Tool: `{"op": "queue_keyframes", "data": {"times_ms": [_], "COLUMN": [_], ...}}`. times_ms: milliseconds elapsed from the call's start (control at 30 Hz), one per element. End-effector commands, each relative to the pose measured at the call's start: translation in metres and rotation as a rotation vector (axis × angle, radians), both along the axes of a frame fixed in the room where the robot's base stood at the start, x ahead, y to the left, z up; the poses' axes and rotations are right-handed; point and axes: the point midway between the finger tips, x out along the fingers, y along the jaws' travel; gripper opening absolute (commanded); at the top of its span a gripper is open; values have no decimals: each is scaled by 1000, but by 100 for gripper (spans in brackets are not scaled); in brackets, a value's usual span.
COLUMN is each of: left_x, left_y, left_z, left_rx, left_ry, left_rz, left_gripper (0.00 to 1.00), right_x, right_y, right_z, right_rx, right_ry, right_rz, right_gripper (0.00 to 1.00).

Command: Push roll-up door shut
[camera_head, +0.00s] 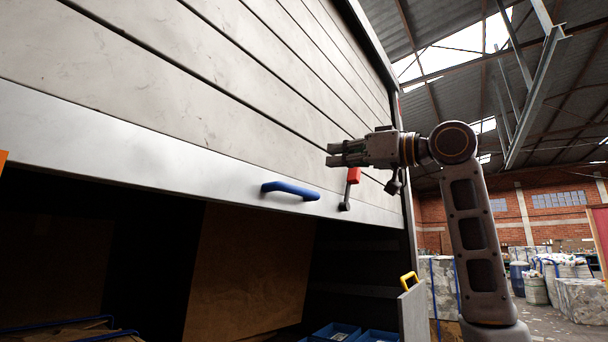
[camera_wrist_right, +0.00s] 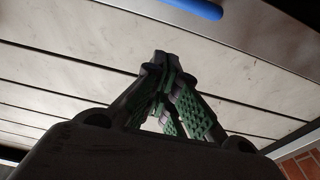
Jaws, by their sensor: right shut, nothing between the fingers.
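The roll-up door (camera_head: 200,90) is a grey slatted panel, partly lowered, with a plain bottom rail and a dark opening below it. A blue handle (camera_head: 290,190) sits on the bottom rail, and it also shows at the top of the right wrist view (camera_wrist_right: 196,7). A red-and-black latch lever (camera_head: 350,186) is on the rail to the right of the handle. My right gripper (camera_head: 332,154) is shut and empty, in front of the slats, above and to the right of the blue handle. In the right wrist view its fingers (camera_wrist_right: 162,60) meet at the tips. My left gripper is not in view.
Blue bins (camera_head: 338,331) and a brown board (camera_head: 250,265) are inside the opening. A grey panel with a yellow handle (camera_head: 409,280) stands at the lower right of the frame. Bales and a blue barrel (camera_head: 518,278) are far off at the right.

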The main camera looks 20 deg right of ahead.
Motion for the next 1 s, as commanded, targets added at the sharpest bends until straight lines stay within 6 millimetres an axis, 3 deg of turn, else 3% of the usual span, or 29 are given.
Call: {"op": "queue_keyframes", "data": {"times_ms": [567,1000], "left_x": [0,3], "left_y": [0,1], "left_z": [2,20], "left_rx": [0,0], "left_ry": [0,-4], "left_rz": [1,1], "left_gripper": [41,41], "right_x": [5,40], "right_y": [3,31], "right_z": [0,7], "right_rx": [2,2], "right_ry": [10,10], "right_rz": [0,0], "right_gripper": [0,0]}}
